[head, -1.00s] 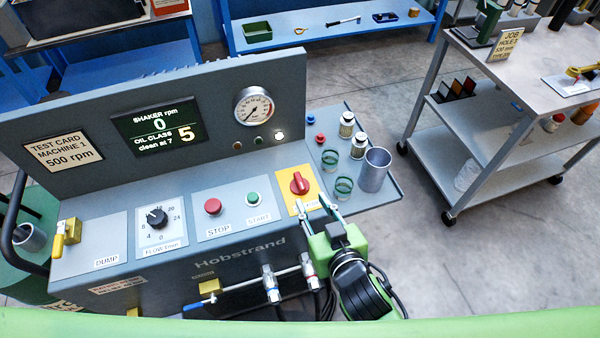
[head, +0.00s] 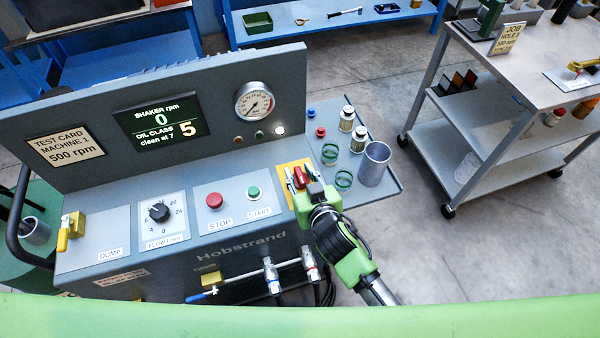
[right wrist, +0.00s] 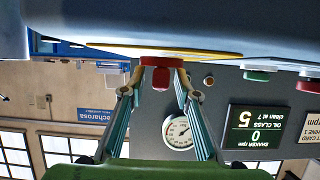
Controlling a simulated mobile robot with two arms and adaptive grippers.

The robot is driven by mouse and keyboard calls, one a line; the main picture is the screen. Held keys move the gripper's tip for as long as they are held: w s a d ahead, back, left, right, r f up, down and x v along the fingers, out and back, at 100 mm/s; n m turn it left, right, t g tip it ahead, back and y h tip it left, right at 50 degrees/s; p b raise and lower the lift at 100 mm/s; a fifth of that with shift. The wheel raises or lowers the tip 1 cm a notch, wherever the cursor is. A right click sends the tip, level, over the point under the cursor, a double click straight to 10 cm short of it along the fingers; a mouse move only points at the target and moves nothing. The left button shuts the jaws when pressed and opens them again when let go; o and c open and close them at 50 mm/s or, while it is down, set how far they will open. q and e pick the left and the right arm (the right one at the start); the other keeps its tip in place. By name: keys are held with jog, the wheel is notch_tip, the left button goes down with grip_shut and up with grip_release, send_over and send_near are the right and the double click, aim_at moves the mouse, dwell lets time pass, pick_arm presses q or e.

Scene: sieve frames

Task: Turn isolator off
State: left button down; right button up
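The isolator is a red rotary knob (head: 301,176) on a yellow plate (head: 288,168) at the right end of the machine's sloping panel. My right gripper (head: 299,184) is at the knob, with one finger on each side. In the right wrist view the knob's red handle (right wrist: 161,79) stands between the two fingertips (right wrist: 160,84). A small gap seems to show on each side of it, so the gripper looks open around it. The plate's lower part and label are hidden behind the gripper. My left gripper is not in view.
Beside the isolator are the green START button (head: 253,191) and red STOP button (head: 214,201). The display (head: 160,127) reads shaker 0 rpm, oil class 5. A side tray (head: 388,187) holds bottles, green-rimmed glasses and a metal cup (head: 374,164) close to my right gripper.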

grip_shut()
